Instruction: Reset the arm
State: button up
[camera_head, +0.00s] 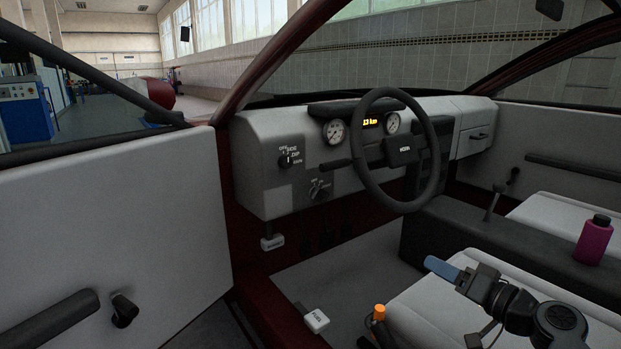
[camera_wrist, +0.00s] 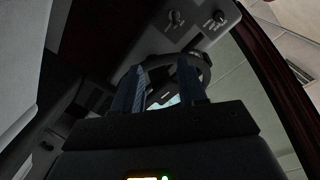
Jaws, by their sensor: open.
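My gripper (camera_head: 436,266) hangs over the front of the near car seat (camera_head: 440,305), its blue fingers pointing left and slightly up. In the wrist view its two blue fingers (camera_wrist: 163,88) stand apart with nothing held between them. The steering wheel (camera_head: 405,150) is farther off, above the gripper in the head view. It also shows behind the fingers in the wrist view (camera_wrist: 205,62). My dark arm reaches in from the lower right.
The dashboard (camera_head: 270,150) has two dials. The door (camera_head: 110,230) stands open at left. A centre console (camera_head: 450,225) with a lever (camera_head: 495,200) lies beyond the near seat. A magenta bottle (camera_head: 594,242) stands at right. A fuel lever (camera_head: 316,320) and orange-capped object (camera_head: 380,312) are low.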

jog(key=s+f+h, duration=0.2)
jog(key=s+f, duration=0.3)
jog(key=s, duration=0.1)
jog(key=s+f+m+g+h, duration=0.1)
jog(key=s+f+h, duration=0.1)
jog(key=s+f, duration=0.4)
jog(key=s+f+m+h, duration=0.1)
jog(key=s+f+h, duration=0.1)
jog(key=s+f, duration=0.4)
jog(key=shift+s+a, duration=0.15)
jog(key=shift+a, duration=0.1)
jog(key=s+a+h, duration=0.1)
jog(key=s+h, duration=0.2)
jog(key=s, duration=1.7)
jog(key=s+a+r+n, duration=0.2)
jog(key=s+r, duration=0.5)
jog(key=s, duration=0.4)
jog(key=s+a+r+n+t, duration=0.1)
jog(key=s+a+r, duration=0.1)
jog(key=s+r, duration=0.55)
notch_tip(320, 180, up, 23)
jog(key=w+p, duration=0.2)
jog(key=p, duration=1.9)
jog(key=shift+p, duration=0.3)
